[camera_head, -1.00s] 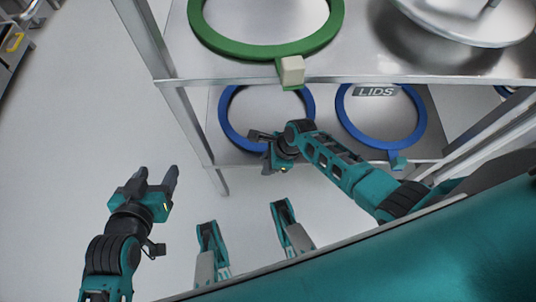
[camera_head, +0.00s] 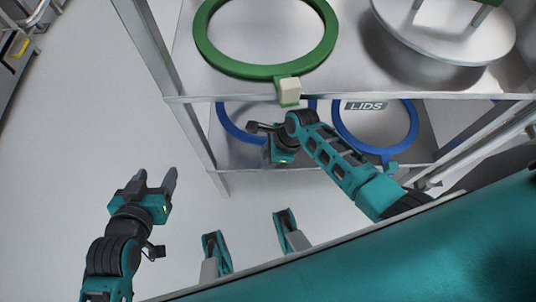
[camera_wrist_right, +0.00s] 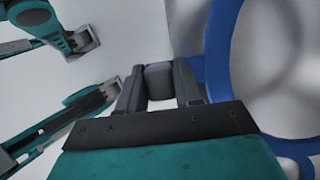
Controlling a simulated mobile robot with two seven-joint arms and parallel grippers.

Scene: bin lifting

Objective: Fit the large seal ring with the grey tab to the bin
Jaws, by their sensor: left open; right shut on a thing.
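A blue ring (camera_head: 229,128) is at the left of the lower shelf, partly hidden by the upper shelf and my right arm. My right gripper (camera_head: 257,130) is at its near side. In the right wrist view, my right gripper (camera_wrist_right: 159,88) is shut on a grey tab (camera_wrist_right: 159,77). A large blue ring (camera_wrist_right: 216,45) curves just right of the fingers there; the join between tab and ring is hidden. My left gripper (camera_head: 157,182) is open and empty, over the floor away from the shelves. I cannot make out the bin.
The upper shelf (camera_head: 340,95) overhangs my right gripper. It bears a green ring (camera_head: 262,71) with a pale tab (camera_head: 290,88) and a round metal lid (camera_head: 445,45). A second blue ring (camera_head: 416,130) lies on the lower shelf by the LIDS label.

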